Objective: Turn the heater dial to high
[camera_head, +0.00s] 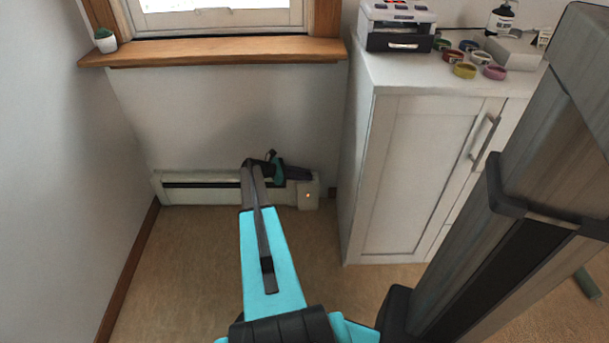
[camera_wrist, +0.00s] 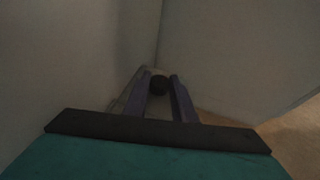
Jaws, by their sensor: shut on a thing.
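The baseboard heater (camera_head: 215,192) is a long white unit low on the wall under the window. Its right end box (camera_head: 308,196) carries a small orange light. My gripper (camera_head: 308,174) reaches down to the top of this right end. In the wrist view the two fingers of my gripper (camera_wrist: 160,88) are shut on a round dark dial (camera_wrist: 159,84), one finger on each side. The dial's marks and pointer are too dark to read. In the head view the dial is hidden behind my gripper.
A white cabinet (camera_head: 405,180) stands close to the right of the heater, with a small gap between. A printer-like device (camera_head: 397,25) and several coloured rings are on its top. A wooden window sill (camera_head: 215,50) is above the heater.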

